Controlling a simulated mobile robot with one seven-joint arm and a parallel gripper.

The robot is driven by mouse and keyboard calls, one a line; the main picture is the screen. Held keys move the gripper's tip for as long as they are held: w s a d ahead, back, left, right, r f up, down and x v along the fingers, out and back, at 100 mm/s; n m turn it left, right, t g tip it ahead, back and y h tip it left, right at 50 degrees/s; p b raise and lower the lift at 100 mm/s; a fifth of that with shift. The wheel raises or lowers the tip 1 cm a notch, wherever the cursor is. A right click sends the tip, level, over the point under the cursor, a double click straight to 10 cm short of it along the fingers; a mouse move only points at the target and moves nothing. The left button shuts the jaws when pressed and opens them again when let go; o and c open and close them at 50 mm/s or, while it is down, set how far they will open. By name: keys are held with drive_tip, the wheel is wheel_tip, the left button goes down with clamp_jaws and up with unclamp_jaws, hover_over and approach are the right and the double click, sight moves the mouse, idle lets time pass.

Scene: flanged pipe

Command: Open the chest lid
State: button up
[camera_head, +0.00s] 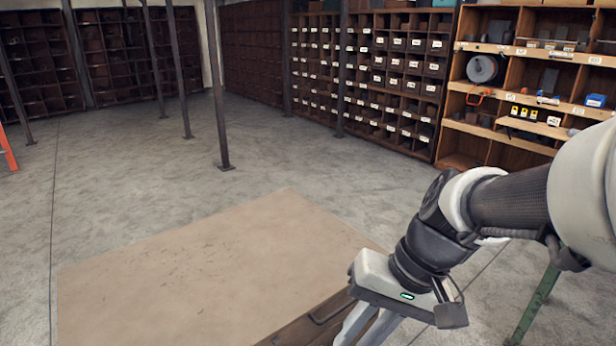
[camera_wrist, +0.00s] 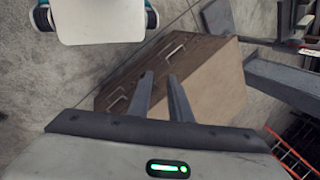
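The chest shows in the head view as a large flat beige lid (camera_head: 210,270) at the bottom centre, with a strip of dark brown wooden side (camera_head: 312,322) along its right edge. In the wrist view the beige top (camera_wrist: 215,92) and the brown side (camera_wrist: 140,72) both show. Two metal handles, one upper (camera_wrist: 173,48) and one lower (camera_wrist: 115,96), sit on the brown side. The lid looks closed. My gripper (camera_wrist: 160,76) is open and empty, its fingers apart and pointing toward the brown side. It also shows in the head view (camera_head: 362,335), fingertips cut off by the bottom edge.
Shelves with small bins (camera_head: 395,75) and a tool rack (camera_head: 535,95) line the back and right. Thin metal posts (camera_head: 215,90) stand on the grey floor. A green leg (camera_head: 535,308) stands at lower right. The floor behind the chest (camera_head: 130,180) is clear.

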drive_tip(key=w+a+f+y+b, duration=0.1)
drive_tip(key=w+f+y, duration=0.2)
drive_tip(key=w+f, duration=0.2)
drive_tip(key=m+t+y+b, duration=0.2)
drive_tip(key=m+t+b, duration=0.1)
drive_tip(key=m+t, duration=0.8)
approach(347, 307)
drive_tip(key=shift+n+t, duration=0.7)
drive_tip(key=shift+n, duration=0.1)
drive_tip(key=x, duration=0.7)
drive_tip(key=f+x, duration=0.1)
drive_tip(key=x, duration=0.2)
drive_tip(key=shift+a+f, duration=0.1)
drive_tip(key=shift+a, duration=0.3)
clamp_jaws()
